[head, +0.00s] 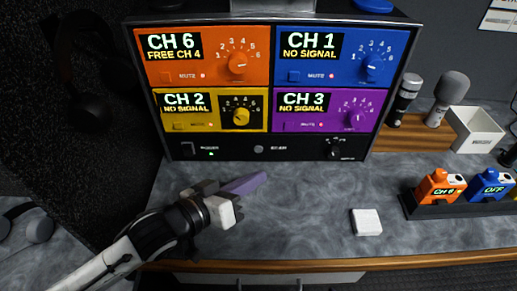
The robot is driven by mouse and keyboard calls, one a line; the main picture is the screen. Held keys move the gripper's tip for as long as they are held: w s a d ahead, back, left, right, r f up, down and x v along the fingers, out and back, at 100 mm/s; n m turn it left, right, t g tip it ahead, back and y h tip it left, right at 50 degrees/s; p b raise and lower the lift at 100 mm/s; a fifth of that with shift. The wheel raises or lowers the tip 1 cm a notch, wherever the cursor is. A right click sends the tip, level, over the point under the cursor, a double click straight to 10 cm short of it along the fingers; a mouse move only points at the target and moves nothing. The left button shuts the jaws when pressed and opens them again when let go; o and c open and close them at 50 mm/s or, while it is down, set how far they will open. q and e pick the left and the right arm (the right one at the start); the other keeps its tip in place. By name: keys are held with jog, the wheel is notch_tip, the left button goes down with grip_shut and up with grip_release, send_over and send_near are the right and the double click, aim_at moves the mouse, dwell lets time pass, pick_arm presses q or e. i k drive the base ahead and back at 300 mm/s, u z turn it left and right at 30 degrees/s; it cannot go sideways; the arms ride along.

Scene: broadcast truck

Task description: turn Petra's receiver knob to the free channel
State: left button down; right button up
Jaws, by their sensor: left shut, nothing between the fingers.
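The receiver rack (300,150) stands at the back of the desk with four coloured panels. The orange panel (170,60) reads CH 6 and FREE CH 4, and its orange knob (238,65) sits inside a printed dial of numbers. The blue panel knob (371,62), yellow panel knob (241,116) and purple panel knob (357,118) are beside and below it. No panel shows a readable name Petra. My left gripper (229,203) is shut and empty, low over the desk in front of the rack, apart from every knob. My right gripper is not in view.
A flat purple object (245,183) is just beyond my left gripper. A white block (366,222) lies near the desk's front edge. At right are microphones (405,99), a white open box (478,130) and orange (440,187) and blue (490,187) packs. The desk centre is clear.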

aim_at(238, 61)
jog(key=k, duration=1)
